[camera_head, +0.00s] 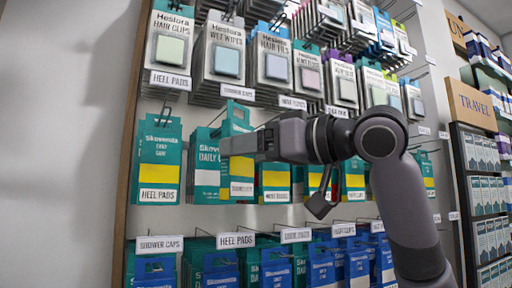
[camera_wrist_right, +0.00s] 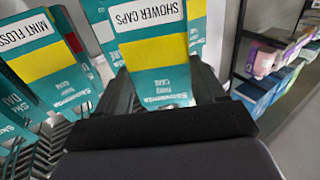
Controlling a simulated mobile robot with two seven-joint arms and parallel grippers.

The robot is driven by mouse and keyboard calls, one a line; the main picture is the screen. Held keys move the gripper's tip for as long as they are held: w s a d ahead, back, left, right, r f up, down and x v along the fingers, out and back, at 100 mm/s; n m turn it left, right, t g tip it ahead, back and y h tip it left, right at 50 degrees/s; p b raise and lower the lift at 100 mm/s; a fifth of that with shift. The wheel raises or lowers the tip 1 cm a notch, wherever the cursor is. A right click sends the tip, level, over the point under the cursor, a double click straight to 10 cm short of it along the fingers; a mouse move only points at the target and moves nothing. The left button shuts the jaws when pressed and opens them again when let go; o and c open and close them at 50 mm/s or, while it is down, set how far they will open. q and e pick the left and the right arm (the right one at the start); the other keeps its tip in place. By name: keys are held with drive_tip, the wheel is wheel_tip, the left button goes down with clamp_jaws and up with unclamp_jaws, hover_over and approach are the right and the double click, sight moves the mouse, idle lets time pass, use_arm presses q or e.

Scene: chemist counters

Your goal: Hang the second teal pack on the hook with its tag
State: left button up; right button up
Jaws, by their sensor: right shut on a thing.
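My right gripper (camera_head: 228,147) reaches in from the right and is shut on a teal pack with a yellow band (camera_head: 238,125) in front of the middle row. In the right wrist view, the held teal pack (camera_wrist_right: 158,75) sits between the fingers (camera_wrist_right: 165,95), and its white label reads "SHOWER CAPS". Another teal pack with a yellow band (camera_head: 159,160), labelled "HEEL PADS", hangs on a hook at the left. Teal packs with a white band (camera_head: 205,165) hang just behind the held one. The left gripper is not in view.
A shelf tag reading "SHOWER CAPS" (camera_head: 238,92) is above the held pack; a "HEEL PADS" tag (camera_head: 171,80) is to its left. Further teal packs (camera_head: 275,180) hang to the right, partly behind my arm. Blue-and-teal packs (camera_head: 221,272) hang below. A "MINT FLOSS" pack (camera_wrist_right: 48,60) is close by.

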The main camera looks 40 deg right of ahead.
drive_tip(key=w+d+p, duration=0.1)
drive_tip(key=w, duration=0.7)
drive_tip(key=shift+d+f+p, duration=0.25)
drive_tip(key=shift+d+p, duration=0.1)
drive_tip(key=shift+d, duration=0.05)
idle(0.3)
idle(0.4)
drive_tip(key=o, duration=1.1)
drive_tip(key=b+v, duration=0.1)
drive_tip(key=v, duration=0.6)
drive_tip(key=shift+s+d, duration=0.1)
drive_tip(key=shift+s, duration=0.05)
